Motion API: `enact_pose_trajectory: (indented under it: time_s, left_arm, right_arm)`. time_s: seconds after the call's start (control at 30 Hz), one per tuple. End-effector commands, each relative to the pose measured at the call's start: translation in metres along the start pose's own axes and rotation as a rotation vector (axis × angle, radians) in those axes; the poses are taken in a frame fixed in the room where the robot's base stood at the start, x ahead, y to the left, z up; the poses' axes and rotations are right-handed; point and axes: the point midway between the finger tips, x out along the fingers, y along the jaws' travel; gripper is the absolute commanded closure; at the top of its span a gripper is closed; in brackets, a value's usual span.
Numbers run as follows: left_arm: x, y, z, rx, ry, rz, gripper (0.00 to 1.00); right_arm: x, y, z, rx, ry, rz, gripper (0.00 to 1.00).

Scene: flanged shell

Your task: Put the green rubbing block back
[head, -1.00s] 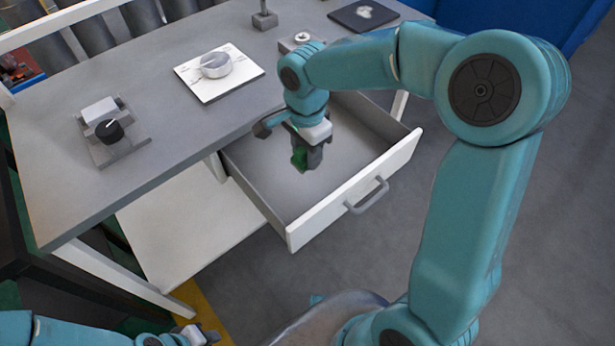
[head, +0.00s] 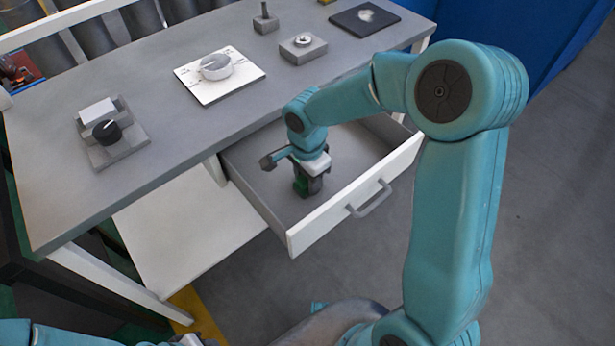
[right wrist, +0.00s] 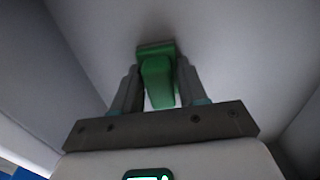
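The green rubbing block (head: 302,187) is inside the open drawer (head: 262,195), low over its floor. Whether it touches the floor is hard to tell. My right gripper (head: 308,180) reaches down into the drawer and is shut on the block. In the right wrist view the green block (right wrist: 157,75) sits between the two fingers (right wrist: 158,88), with the pale drawer floor (right wrist: 225,60) beyond it. My left gripper (head: 195,341) is barely in view at the bottom edge, far from the drawer, and its fingers are not clear.
The drawer's white front with a grey handle (head: 372,200) juts out from the grey table (head: 150,150). On the tabletop are a white plate with a dial (head: 215,75), a black-knobbed fixture (head: 107,133), a small grey block (head: 303,49) and a dark pad (head: 365,18).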

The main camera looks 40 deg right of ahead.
Motion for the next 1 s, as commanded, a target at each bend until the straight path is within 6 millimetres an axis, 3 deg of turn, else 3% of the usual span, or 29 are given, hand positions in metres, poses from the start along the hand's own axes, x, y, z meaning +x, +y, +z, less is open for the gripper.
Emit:
enact_pose_trajectory:
  time_s: [0.03,0.07,0.1,0.47,0.8,1.0]
  left_arm:
    - [0.000,0.000,0.000,0.000,0.000,0.000,0.77]
    - [0.000,0.000,0.000,0.000,0.000,0.000,0.77]
    - [0.000,0.000,0.000,0.000,0.000,0.000,0.77]
    - [-0.006,0.002,0.000,0.000,0.000,0.000,0.77]
    - [-0.016,0.006,0.000,0.000,0.000,0.000,0.77]
    - [-0.020,0.007,0.000,0.000,0.000,0.000,0.77]
  right_arm:
    - [0.000,0.000,0.000,0.000,0.000,0.000,0.45]
    - [0.000,0.000,0.000,0.000,0.000,0.000,0.35]
    - [0.000,0.000,0.000,0.000,0.000,0.000,0.33]
    - [-0.008,0.000,0.000,0.000,0.000,-0.002,0.33]
    - [-0.083,-0.001,0.000,0.000,0.001,-0.006,0.33]
    - [-0.114,-0.001,0.000,0.000,0.001,-0.003,0.33]
